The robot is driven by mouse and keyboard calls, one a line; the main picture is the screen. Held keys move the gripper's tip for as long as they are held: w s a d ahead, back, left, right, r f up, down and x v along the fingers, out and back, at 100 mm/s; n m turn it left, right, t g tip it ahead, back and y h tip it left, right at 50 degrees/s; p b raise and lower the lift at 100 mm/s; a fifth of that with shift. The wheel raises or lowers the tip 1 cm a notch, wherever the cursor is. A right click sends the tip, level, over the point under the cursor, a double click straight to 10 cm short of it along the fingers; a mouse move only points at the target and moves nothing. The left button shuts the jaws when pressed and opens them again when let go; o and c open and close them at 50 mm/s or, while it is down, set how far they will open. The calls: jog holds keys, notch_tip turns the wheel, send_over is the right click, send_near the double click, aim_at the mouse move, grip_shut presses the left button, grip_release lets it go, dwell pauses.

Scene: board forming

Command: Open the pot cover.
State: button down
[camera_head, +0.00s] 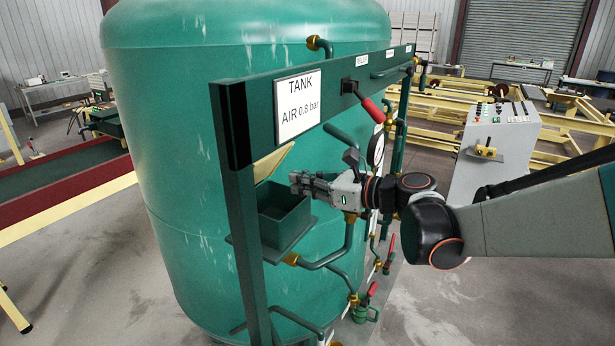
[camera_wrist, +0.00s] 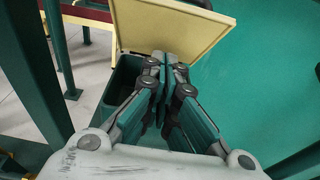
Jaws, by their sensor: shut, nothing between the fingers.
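The pot (camera_head: 284,217) is a green square box on the tank frame in the head view. Its cover (camera_head: 272,161) is a pale yellow plate, raised and tilted up at the back of the box, so the box's mouth is open. In the wrist view the raised cover (camera_wrist: 172,30) stands behind the fingers and the dark box (camera_wrist: 124,85) lies below and left of them. My gripper (camera_head: 297,183) is shut and empty above the right part of the box. In the wrist view its fingertips (camera_wrist: 163,62) are together; whether they touch the cover is unclear.
A large green tank (camera_head: 170,150) stands right behind the box. A frame post (camera_head: 240,200) rises at the box's left, and a beam with a TANK sign (camera_head: 298,107) and a red-handled lever (camera_head: 372,108) runs above. Pipes and valves (camera_head: 330,258) lie below right.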

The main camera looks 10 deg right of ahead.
aim_at(272, 156)
jog(key=shift+w+a+r+p, duration=0.45)
jog(key=shift+w+a, duration=0.35)
jog(key=shift+a, duration=0.2)
jog(key=shift+w+a+r+p, duration=0.35)
jog(key=shift+w+a+r, duration=0.2)
jog(key=shift+w+a, duration=0.3)
jog(key=shift+s+a, duration=0.1)
jog(key=shift+s, duration=0.1)
jog(key=shift+w+a+r+g+h+p, duration=0.2)
jog(key=shift+a+r+h+p, duration=0.1)
jog(key=shift+r+p, duration=0.2)
jog(key=shift+w+a+r+g+h+p, duration=0.2)
jog(key=shift+r+h+p, duration=0.1)
jog(key=shift+r+p, duration=0.2)
jog(key=shift+w+a+r, duration=0.4)
jog(key=shift+w+a, duration=0.1)
jog(key=shift+a, duration=0.05)
